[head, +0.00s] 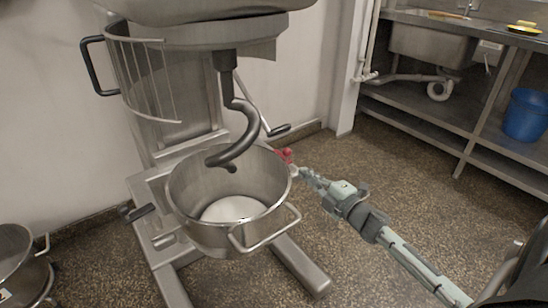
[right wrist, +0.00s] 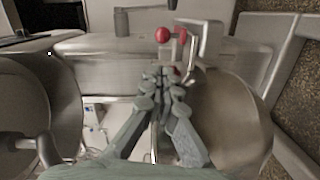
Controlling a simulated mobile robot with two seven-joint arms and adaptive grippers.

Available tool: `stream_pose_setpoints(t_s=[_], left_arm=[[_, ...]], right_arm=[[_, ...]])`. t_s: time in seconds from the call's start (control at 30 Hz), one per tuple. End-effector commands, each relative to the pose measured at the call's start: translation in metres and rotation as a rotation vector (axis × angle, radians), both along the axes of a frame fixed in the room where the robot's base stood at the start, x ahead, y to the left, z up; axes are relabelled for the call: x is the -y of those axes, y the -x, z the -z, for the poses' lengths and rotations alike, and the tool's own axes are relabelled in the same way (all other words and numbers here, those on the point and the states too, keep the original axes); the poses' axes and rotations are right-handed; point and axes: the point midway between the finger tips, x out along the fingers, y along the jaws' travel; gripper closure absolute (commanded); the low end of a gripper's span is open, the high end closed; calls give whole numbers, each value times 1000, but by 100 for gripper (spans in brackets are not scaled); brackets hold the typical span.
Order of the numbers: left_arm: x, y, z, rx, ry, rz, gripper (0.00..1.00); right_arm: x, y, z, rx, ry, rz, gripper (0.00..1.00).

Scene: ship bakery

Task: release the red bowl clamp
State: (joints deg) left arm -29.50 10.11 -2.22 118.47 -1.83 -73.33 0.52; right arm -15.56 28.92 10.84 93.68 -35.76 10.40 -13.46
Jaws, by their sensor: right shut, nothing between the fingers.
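The red bowl clamp (head: 284,155) is at the right side of the steel mixer bowl (head: 182,207), near its rim. In the right wrist view its red ball knob (right wrist: 162,35) shows just beyond my fingertips, with more red behind them. My right gripper (head: 303,172) reaches in from the lower right and is close to the clamp. In the right wrist view the fingers (right wrist: 166,72) are together with nothing between them. I cannot tell whether they touch the clamp. My left gripper is not in view.
The dough hook (head: 240,138) hangs over the bowl, which holds something white. The bowl has a wire handle (head: 268,232) in front. Another steel bowl (head: 18,262) stands at lower left. A steel bench with a blue bucket (head: 526,115) is at right. Floor between is clear.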

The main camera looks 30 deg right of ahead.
Motion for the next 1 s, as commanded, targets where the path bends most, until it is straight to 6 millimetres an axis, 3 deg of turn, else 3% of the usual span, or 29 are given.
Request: stream_pose_setpoints(t_s=[0.43, 1.0], left_arm=[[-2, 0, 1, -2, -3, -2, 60], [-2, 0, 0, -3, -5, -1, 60]], right_arm=[[0, -6, -1, 3, 2, -3, 100], [-3, -93, 4, 2, 1, -2, 100]])
